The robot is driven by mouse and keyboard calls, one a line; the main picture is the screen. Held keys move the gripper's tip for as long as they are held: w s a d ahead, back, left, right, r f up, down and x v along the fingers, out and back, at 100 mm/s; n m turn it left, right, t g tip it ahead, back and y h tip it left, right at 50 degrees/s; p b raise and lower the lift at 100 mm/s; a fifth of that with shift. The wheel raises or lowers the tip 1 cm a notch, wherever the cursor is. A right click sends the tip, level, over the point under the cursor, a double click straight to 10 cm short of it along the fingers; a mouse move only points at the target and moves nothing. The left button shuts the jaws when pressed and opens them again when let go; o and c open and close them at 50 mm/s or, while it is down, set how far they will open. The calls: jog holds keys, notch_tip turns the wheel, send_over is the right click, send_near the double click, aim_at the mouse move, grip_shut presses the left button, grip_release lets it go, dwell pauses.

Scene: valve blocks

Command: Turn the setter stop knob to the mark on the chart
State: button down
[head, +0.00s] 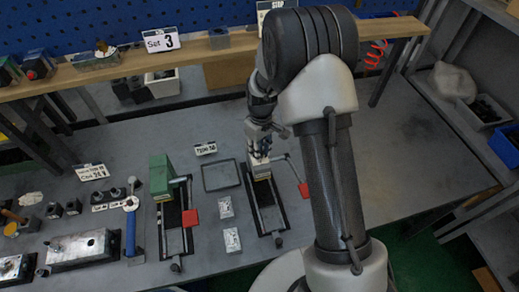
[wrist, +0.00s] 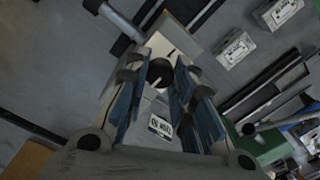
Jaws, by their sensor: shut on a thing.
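My gripper (head: 260,152) reaches down over a pale block (head: 260,170) on a black rail fixture, right of centre in the head view. In the wrist view a dark round knob (wrist: 160,73) with a pale pointer line sits on a light face between my fingertips (wrist: 163,76). The fingers are shut on this knob. A short dark tick shows on the light face just above it. A small printed label (wrist: 160,126) lies below, seen upside down. A card reading "Set 3" (head: 161,40) stands on the wooden shelf; I cannot tell if it is the chart.
A similar rail fixture with a green block (head: 161,176) stands to the left. A shallow dark tray (head: 221,176) and two small white blocks lie between the fixtures. Bench at the right is clear.

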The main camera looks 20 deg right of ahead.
jog(key=c, duration=1.3)
grip_release()
notch_tip(320, 180, up, 12)
jog(key=shift+w+d+r, duration=0.1)
jog(key=shift+d, duration=0.05)
